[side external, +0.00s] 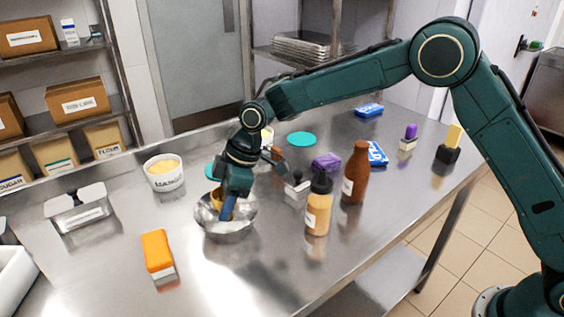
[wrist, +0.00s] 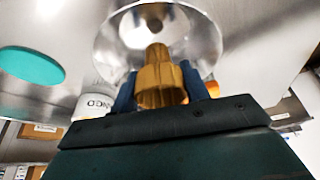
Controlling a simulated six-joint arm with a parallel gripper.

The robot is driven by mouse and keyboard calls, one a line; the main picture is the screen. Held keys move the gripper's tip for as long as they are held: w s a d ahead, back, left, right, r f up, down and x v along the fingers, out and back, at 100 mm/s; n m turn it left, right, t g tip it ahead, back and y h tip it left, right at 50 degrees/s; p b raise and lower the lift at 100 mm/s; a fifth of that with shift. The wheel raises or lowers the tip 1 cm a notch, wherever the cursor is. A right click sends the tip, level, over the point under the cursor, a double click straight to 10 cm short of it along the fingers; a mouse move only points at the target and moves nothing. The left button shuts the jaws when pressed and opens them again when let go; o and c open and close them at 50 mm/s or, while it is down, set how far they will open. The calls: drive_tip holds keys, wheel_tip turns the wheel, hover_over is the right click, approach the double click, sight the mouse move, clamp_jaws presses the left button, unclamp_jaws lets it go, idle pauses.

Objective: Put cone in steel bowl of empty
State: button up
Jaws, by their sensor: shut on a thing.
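My gripper (side external: 226,208) points down into the steel bowl (side external: 238,230) on the metal table. In the wrist view, my gripper (wrist: 160,90) is shut on a tan cone (wrist: 158,78), with one blue finger on each side of it. The cone's narrow end points toward the inside of the steel bowl (wrist: 110,45). In the side view the cone (side external: 215,200) is partly hidden by my gripper, at the bowl's opening. Whether the cone touches the bowl cannot be told.
A white tub labelled mango (side external: 165,178) stands behind left of the bowl. An amber bottle (side external: 318,210) and a brown bottle (side external: 355,178) stand to the right. A lidded steel container (side external: 80,210) is at far left. The front table is mostly clear.

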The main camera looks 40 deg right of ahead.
drive_tip(key=shift+f, duration=1.2)
drive_tip(key=shift+f, duration=0.1)
drive_tip(key=o, duration=0.9)
drive_tip(key=v, duration=1.2)
drive_tip(key=shift+d, duration=0.1)
